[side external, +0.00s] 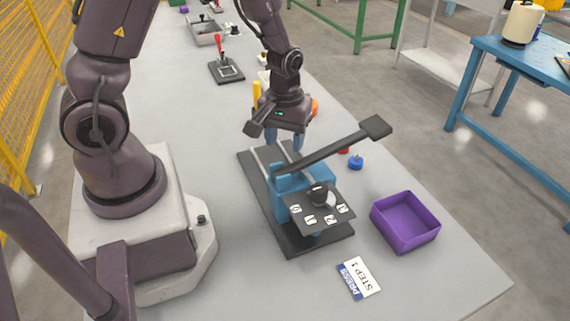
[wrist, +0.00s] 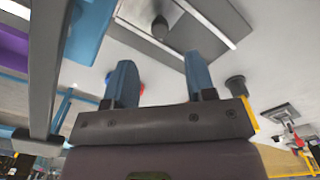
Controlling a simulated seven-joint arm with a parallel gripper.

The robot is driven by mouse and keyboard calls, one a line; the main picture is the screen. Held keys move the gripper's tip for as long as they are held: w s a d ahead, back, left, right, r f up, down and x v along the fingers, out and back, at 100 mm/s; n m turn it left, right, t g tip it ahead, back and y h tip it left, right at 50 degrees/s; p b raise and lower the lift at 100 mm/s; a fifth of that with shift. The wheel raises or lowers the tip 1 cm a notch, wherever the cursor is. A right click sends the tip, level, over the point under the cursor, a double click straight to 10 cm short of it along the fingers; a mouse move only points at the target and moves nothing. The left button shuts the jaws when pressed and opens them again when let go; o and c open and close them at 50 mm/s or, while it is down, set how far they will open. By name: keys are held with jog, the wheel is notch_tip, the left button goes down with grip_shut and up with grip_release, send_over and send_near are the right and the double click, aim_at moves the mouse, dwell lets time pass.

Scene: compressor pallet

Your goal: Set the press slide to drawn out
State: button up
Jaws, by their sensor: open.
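The press stands on the table with a dark base (side external: 308,243), two pale rails along it, a blue body (side external: 288,183) and a long grey lever (side external: 335,147) rising to the right. A dark plate (side external: 318,213) with numbered white labels and a round knob sits on its front. My gripper (side external: 284,146) is over the rear of the base, behind the blue body, fingers pointing down and apart. In the wrist view my gripper (wrist: 160,62) is open and empty, with the rails (wrist: 205,22) and a small dark knob (wrist: 160,27) beyond the fingertips. I cannot tell which part is the slide.
A purple bin (side external: 405,223) stands right of the press, with a "PRESS STEP 1" card (side external: 359,278) in front. A small blue piece (side external: 356,162) lies near the lever. The lever rises close beside my gripper. Another fixture with a red handle (side external: 218,47) stands farther back.

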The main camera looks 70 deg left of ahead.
notch_tip(320, 180, down, 8)
jog(key=shift+r, duration=0.15)
jog(key=shift+c, duration=0.2)
